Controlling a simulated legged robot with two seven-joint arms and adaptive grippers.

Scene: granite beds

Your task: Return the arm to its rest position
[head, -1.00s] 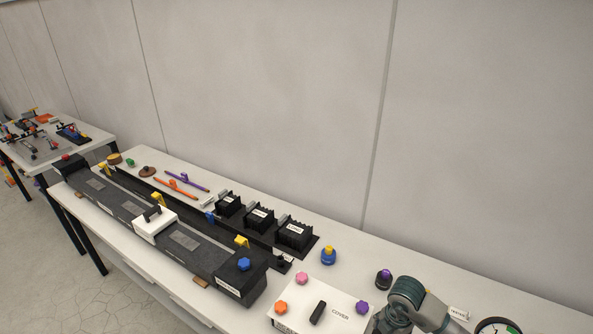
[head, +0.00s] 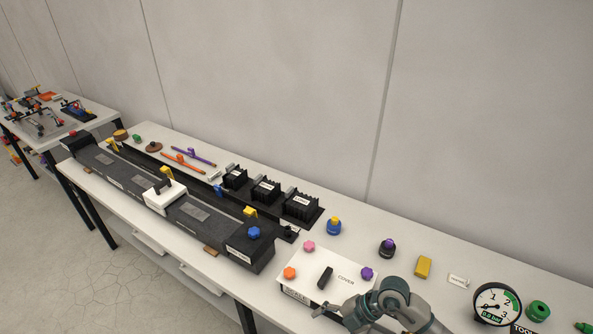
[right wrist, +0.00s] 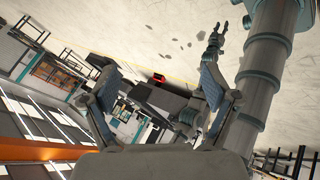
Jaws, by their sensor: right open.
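My right arm comes in at the bottom right of the head view, beside the right edge of the white cover box (head: 345,262). My left arm does not show in the head view.
A second table (head: 90,128) stands far left. Floor is open at lower left.

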